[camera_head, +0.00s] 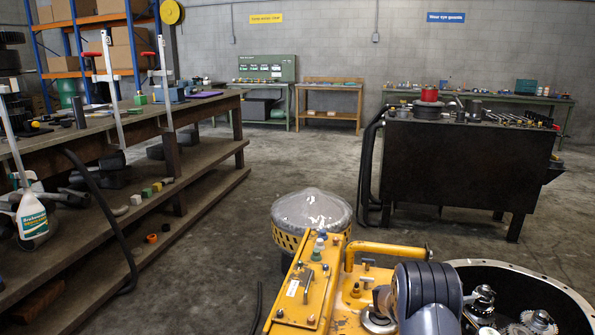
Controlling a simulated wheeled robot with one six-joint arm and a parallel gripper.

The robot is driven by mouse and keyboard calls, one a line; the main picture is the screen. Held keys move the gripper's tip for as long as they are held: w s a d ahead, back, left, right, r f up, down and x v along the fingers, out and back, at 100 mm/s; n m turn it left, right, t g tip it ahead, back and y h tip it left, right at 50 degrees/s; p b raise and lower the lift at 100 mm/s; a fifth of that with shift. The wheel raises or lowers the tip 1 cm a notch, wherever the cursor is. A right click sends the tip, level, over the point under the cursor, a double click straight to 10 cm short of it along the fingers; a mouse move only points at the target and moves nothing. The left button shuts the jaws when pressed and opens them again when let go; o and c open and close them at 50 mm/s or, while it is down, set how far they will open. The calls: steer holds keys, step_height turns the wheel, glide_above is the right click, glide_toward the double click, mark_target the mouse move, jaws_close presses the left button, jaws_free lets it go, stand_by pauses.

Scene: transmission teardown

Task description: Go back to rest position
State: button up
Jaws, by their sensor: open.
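My gripper is not in view. A thick dark grey, rounded link (428,295), which looks like part of my arm, rises at the bottom edge, right of the middle. It stands in front of a yellow deck. Right of it, a round black housing (570,305) with a pale rim is cut off by the frame's bottom corner. Metal gears (540,322) and a shiny shaft-like part (482,296) show inside it. The arm link hides the housing's left side.
A long wooden workbench (75,135) with clamps, a spray bottle (32,215) and small parts runs along the left. A dark cabinet bench (460,165) with tools stands at the right. Further benches line the back wall. The concrete floor (270,165) between them is clear.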

steer(key=shift+w+d+n+t+y+b, duration=0.35)
steer(key=shift+d+n+t, duration=0.3)
steer(key=shift+t, duration=0.45)
steer(key=shift+w+d+n+t+y+b, duration=0.25)
steer(key=shift+d+n+t+b, duration=0.25)
steer(key=shift+n+t, duration=0.45)
steer(key=shift+w+d+n+t+y+b, duration=0.2)
steer(key=shift+d+n+t+y+b, duration=0.3)
steer(key=shift+t, duration=0.75)
